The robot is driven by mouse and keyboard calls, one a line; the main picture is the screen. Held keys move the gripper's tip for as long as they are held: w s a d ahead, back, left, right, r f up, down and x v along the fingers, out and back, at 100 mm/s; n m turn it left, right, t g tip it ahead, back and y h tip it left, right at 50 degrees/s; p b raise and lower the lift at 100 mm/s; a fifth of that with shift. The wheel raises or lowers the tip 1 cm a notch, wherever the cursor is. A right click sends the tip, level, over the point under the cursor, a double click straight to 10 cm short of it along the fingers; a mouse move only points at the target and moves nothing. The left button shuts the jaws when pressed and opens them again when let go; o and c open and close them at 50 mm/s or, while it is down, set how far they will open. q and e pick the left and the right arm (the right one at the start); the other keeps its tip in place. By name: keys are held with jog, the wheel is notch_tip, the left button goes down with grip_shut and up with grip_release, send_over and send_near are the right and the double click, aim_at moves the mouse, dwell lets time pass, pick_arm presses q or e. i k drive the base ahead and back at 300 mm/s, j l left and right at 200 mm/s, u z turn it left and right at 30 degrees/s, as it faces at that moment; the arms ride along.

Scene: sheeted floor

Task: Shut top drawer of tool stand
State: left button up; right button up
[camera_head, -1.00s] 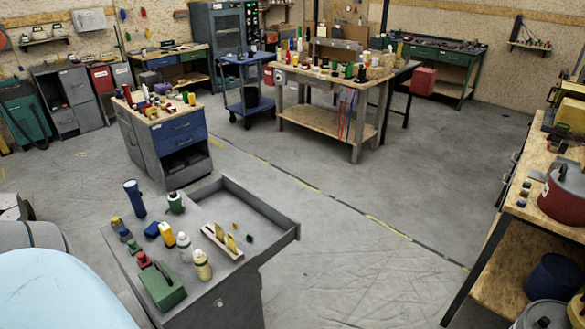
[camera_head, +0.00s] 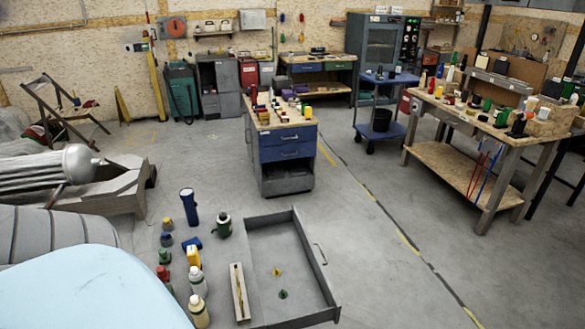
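The grey tool stand (camera_head: 213,268) is in the near foreground of the head view, cut off by the bottom edge. Its top drawer (camera_head: 303,218) is pulled out towards the right, its inside visible. A small yellow piece (camera_head: 277,272) and a small green piece (camera_head: 283,294) show within the drawer area. Neither gripper is in view.
A blue-drawer cabinet (camera_head: 287,151) with items on top stands beyond the stand. A blue cart (camera_head: 380,128) and a wooden workbench (camera_head: 470,150) are farther right. A grey machine (camera_head: 75,170) is at left. The floor (camera_head: 390,275) right of the open drawer is clear.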

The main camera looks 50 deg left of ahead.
aim_at(280, 240)
jog(key=i+u, duration=0.3)
jog(key=u, duration=0.2)
jog(key=i+l+u, duration=0.2)
jog(key=u, duration=0.25)
jog(key=i+l+u, duration=0.3)
jog(key=u, duration=0.2)
jog(key=i+l+u, duration=0.3)
jog(key=u, duration=0.15)
jog(key=i+l+u, duration=0.15)
jog(key=l+u, duration=0.35)
jog(key=i+l+u, duration=0.15)
jog(key=l+u, duration=0.25)
jog(key=l, duration=0.3)
jog(key=l+u, duration=0.4)
jog(key=l, duration=0.35)
jog(key=j+u, duration=0.15)
jog(key=j, duration=0.35)
